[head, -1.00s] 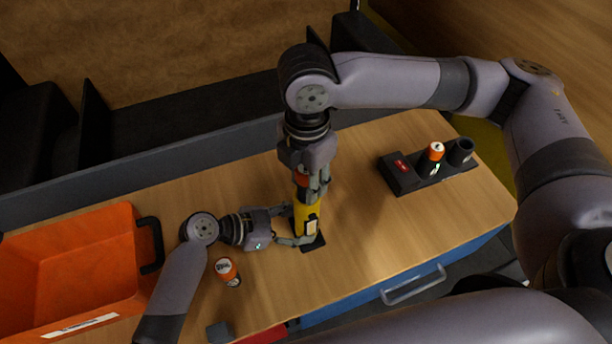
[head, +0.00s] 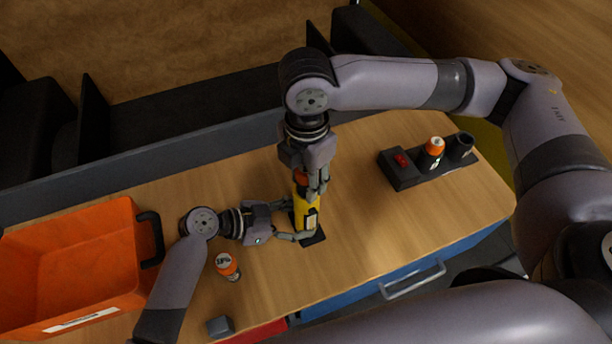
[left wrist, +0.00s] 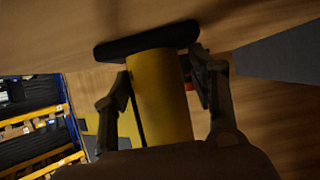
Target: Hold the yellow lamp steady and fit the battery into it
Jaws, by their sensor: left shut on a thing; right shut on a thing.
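The yellow lamp (head: 312,222) stands upright on a small black pad (head: 314,239) near the middle of the bench. My left gripper (head: 294,221) comes from the left and is shut around the lamp's body. In the left wrist view the lamp (left wrist: 160,100) sits between the two fingers, its end at a black plate (left wrist: 146,41). My right gripper (head: 317,190) points down over the lamp's top and is shut on an orange-ended battery (head: 300,175). The fingers partly hide the battery and the lamp's top, so I cannot tell how deep the battery sits.
An orange bin (head: 75,262) stands at the left. A dark block (head: 220,326) lies at the front edge. A black charger (head: 400,170) at the right holds one more battery (head: 434,147). Bare bench lies between.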

